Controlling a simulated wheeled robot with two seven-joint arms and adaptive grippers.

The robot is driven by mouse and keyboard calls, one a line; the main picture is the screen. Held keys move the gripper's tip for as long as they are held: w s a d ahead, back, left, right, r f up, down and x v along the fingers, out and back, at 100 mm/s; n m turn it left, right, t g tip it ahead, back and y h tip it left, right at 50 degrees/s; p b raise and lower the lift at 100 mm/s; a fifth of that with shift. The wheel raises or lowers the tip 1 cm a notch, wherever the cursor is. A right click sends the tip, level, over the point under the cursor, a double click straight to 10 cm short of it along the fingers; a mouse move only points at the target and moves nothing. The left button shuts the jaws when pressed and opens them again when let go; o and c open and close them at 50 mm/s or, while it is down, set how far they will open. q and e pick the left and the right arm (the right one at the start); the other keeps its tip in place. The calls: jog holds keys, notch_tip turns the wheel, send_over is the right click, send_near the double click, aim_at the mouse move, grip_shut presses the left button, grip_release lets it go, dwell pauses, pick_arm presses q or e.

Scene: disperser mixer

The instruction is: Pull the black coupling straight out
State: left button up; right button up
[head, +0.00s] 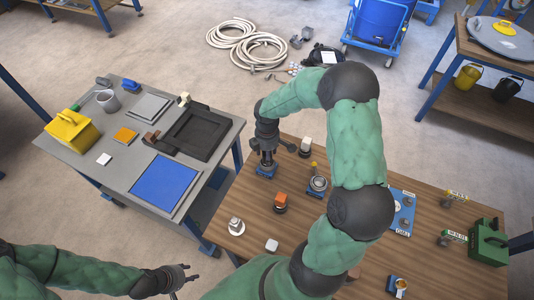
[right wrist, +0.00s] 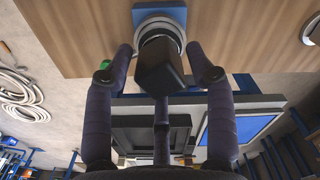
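The black coupling (right wrist: 160,68) shows in the right wrist view as a dark block in front of a round silver socket (right wrist: 158,24) on a blue plate (right wrist: 176,14). My right gripper (right wrist: 160,52) has its fingers around the coupling, with narrow gaps visible at both sides; it looks open. In the head view my right gripper (head: 267,158) points down over the blue plate (head: 266,172) and hides most of the coupling. My left gripper (head: 188,274) is open and empty at the lower left, away from the wooden table.
The wooden table (head: 385,258) also holds an orange-topped part (head: 281,199), a silver ring fixture (head: 318,184), a white-topped part (head: 305,145) and a green box (head: 488,242). A grey table (head: 124,163) with trays stands at left. Floor shows between the tables.

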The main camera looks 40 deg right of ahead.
dwell(0.3)
notch_tip(320, 180, up, 11)
jog(key=p, duration=0.2)
dwell(0.4)
